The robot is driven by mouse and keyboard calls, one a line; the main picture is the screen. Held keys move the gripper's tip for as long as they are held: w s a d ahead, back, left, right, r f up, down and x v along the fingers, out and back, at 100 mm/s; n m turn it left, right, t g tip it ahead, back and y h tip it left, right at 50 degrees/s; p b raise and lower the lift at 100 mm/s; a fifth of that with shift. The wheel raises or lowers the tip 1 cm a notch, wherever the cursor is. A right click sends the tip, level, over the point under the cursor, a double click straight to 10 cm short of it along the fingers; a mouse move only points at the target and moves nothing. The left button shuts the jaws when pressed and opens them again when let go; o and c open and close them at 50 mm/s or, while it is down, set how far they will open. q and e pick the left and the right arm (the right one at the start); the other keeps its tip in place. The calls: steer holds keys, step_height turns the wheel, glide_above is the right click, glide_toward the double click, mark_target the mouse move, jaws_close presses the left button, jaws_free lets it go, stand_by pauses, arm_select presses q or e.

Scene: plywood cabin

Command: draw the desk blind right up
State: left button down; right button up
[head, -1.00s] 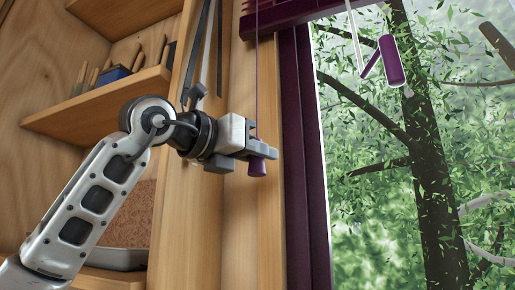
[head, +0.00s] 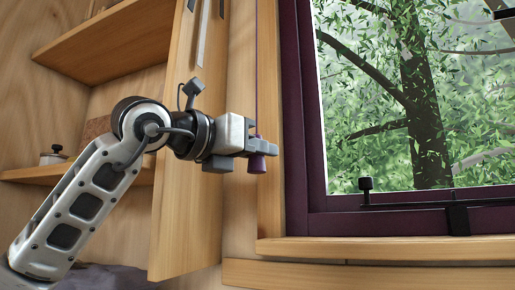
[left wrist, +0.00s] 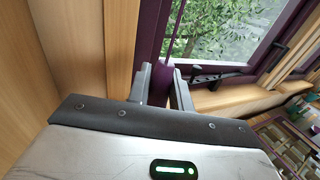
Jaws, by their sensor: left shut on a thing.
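My left gripper (head: 258,152) is shut on the purple cord pull (head: 258,163), whose lower end shows under the fingers. The thin purple cord (head: 257,70) runs straight up from it and out of the top of the head view. In the left wrist view the pull (left wrist: 161,84) sits between the two grey fingers (left wrist: 160,80), and the cord (left wrist: 177,28) rises above it. The blind itself is out of view now; the window glass that shows is uncovered. My right gripper is not in view.
The purple window frame (head: 297,130) stands just right of the gripper, with a dark latch (head: 365,185) and a wooden sill (head: 380,249) below. A wooden panel (head: 185,215) stands behind the gripper, and shelves (head: 100,40) are at left.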

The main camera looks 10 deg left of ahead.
arm_select(q)
steer(key=shift+d+f, duration=0.1)
steer(key=shift+f, duration=0.3)
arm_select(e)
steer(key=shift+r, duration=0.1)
arm_select(q)
steer(key=c, duration=1.3)
jaws_free()
steer(key=shift+r, duration=0.15)
steer(key=shift+s+a, duration=0.2)
steer(key=shift+a, duration=0.1)
steer(key=shift+v, duration=7.7)
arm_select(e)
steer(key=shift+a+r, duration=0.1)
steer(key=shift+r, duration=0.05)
